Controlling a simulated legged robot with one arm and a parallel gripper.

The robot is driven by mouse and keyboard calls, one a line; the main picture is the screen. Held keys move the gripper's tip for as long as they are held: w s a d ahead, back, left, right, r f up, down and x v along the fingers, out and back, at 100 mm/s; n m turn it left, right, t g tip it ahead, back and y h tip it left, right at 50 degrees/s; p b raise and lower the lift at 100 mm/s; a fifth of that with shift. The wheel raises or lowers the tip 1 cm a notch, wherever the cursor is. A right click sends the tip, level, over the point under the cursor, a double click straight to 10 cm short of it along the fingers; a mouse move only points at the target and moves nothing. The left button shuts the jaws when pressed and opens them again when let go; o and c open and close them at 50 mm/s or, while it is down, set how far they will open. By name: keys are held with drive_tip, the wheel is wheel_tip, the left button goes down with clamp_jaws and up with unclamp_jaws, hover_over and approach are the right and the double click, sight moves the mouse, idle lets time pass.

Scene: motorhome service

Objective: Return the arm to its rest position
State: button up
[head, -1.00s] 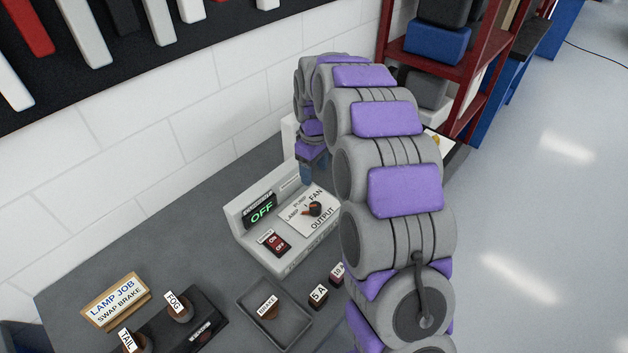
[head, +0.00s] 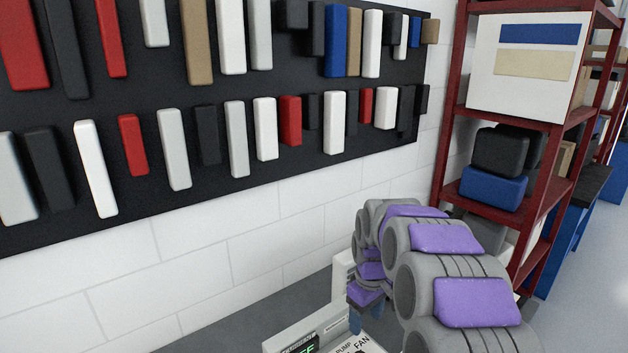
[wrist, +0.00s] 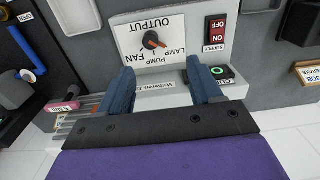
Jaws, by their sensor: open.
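My arm, grey with purple pads, rises at the lower right of the head view and bends away toward the bench. My gripper (wrist: 160,88) shows in the wrist view as two blue fingers set well apart, with nothing between them. In the head view its tip (head: 355,322) hangs over the bench, partly hidden by the arm. Below the fingers is the grey control box (wrist: 172,100) with an output dial (wrist: 153,40) and a red and black supply switch (wrist: 216,33). In the head view only the top of this box (head: 300,335) shows.
A black wall panel (head: 225,92) with several coloured blocks hangs above the bench (head: 225,330). A red shelf rack (head: 545,185) with boxes stands to the right. In the wrist view a pink-labelled fuse (wrist: 65,107) lies at the left and a job sign (wrist: 308,73) at the right.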

drive_tip(key=s+m+g+b, duration=0.1)
drive_tip(key=s+m+b, duration=0.3)
drive_tip(key=s, duration=3.5)
drive_tip(key=m, duration=0.3)
drive_tip(key=shift+d+f+m+g, duration=0.25)
drive_tip(key=shift+m+g, duration=0.05)
